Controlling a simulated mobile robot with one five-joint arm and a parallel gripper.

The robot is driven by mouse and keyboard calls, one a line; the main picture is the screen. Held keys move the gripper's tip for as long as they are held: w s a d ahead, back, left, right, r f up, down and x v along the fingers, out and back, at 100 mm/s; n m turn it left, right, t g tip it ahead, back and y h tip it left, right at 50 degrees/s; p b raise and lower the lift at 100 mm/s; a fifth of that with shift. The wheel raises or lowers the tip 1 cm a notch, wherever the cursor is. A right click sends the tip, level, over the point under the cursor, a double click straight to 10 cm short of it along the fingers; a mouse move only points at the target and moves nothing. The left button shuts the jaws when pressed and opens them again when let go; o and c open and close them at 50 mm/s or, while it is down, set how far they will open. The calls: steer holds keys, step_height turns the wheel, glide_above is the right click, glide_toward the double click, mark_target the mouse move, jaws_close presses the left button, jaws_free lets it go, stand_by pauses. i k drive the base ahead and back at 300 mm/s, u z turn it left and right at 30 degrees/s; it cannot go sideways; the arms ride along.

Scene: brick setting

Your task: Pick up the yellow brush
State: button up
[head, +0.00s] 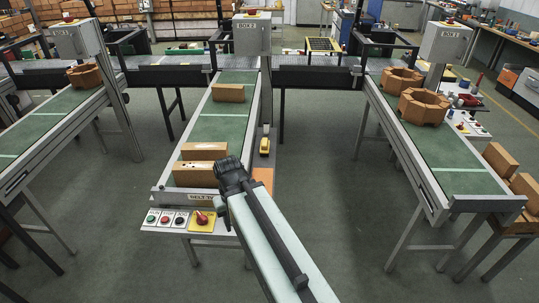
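A small yellow object (265,146), which looks like the yellow brush, lies on the narrow ledge along the right side of the middle conveyor. It is too small to make out its bristles. My gripper (230,168) is over the near end of that conveyor, to the left of the yellow object and nearer to me, apart from it in the picture. Its fingers are dark and seen from behind, so their opening is unclear. No object shows in it.
The middle conveyor (218,130) carries several orange bricks, two of them (203,151) left of my gripper. A control panel with a red switch (202,218) is at its near end. Side conveyors (55,118) (440,150) flank it. Open floor (340,150) lies to the right.

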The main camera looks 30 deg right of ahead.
mark_target(264, 146)
steer(key=u, duration=0.05)
steer(key=k, duration=0.2)
steer(key=z, duration=1.5)
steer(key=i, duration=2.35)
steer(key=u, duration=4)
